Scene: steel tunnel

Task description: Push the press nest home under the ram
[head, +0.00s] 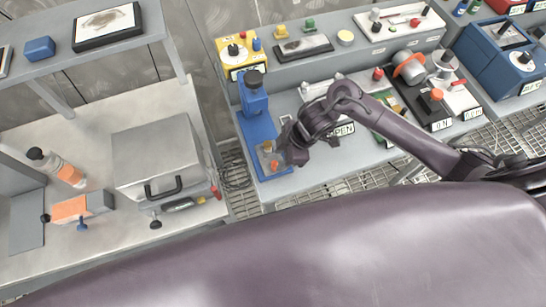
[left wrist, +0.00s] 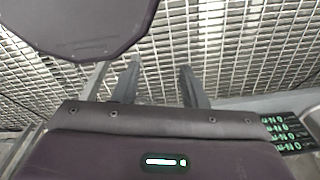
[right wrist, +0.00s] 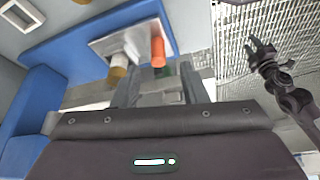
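The blue press (head: 258,118) stands at the left end of the right bench, with a black knob (head: 253,78) on top. The press nest, a grey plate (right wrist: 108,46), lies on the blue base, toward its front end in the head view. It carries an orange peg (right wrist: 158,50) and a brass-and-white cylinder (right wrist: 118,66). My right gripper (head: 284,150) partly covers the nest in the head view. My left gripper (left wrist: 158,82) is open and empty above the grating.
A yellow control box (head: 238,52) stands behind the press. Cable coils (head: 235,172) lie left of the base. A grey case (head: 157,160) and a bottle (head: 58,168) are on the left bench. Grating floor (head: 345,182) lies in front of the right bench.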

